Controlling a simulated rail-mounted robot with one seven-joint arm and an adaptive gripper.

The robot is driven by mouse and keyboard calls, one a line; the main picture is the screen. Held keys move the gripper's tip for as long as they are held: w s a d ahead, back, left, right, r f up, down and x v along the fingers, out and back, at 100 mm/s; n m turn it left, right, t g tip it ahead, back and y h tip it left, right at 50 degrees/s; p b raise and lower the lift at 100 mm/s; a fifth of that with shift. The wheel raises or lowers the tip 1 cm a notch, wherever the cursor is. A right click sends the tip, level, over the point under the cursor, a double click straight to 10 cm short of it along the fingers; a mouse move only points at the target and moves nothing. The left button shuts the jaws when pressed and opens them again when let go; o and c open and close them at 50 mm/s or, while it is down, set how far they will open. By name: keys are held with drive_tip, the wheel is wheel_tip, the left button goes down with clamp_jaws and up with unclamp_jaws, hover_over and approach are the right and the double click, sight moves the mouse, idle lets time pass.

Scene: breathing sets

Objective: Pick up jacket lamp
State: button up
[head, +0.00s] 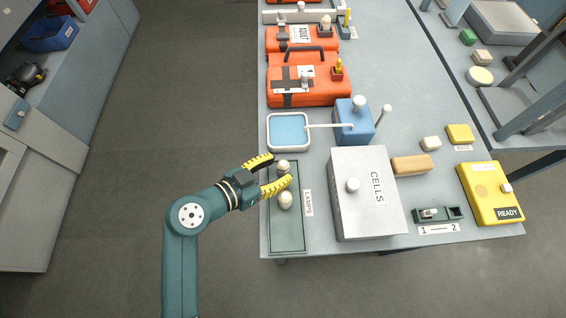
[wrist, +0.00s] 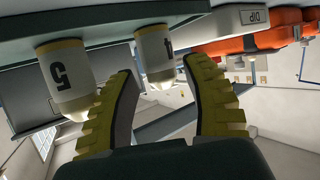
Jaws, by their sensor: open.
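Two cream lamps stand in a dark green tray (head: 288,240) labelled LAMPS, at the near left edge of the table. The far lamp (head: 283,165) shows a partly visible mark like a 1 in the wrist view (wrist: 157,55). Neither marking says which is the jacket lamp. My gripper (head: 281,168) is open, its yellow fingers reaching over the tray from the left. In the wrist view the far lamp appears between the fingertips (wrist: 160,68); contact cannot be told. The near lamp is outside the fingers.
A grey CELLS box (head: 352,215) with a knob stands right of the tray. A blue-lined tray (head: 289,131) and orange cases (head: 300,92) lie beyond. A blue box (head: 354,120) and yellow READY unit (head: 490,190) stand further right. Open floor lies left.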

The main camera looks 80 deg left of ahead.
drive_tip(key=shift+x, duration=1.25)
drive_tip(key=shift+c, duration=0.4)
clamp_jaws()
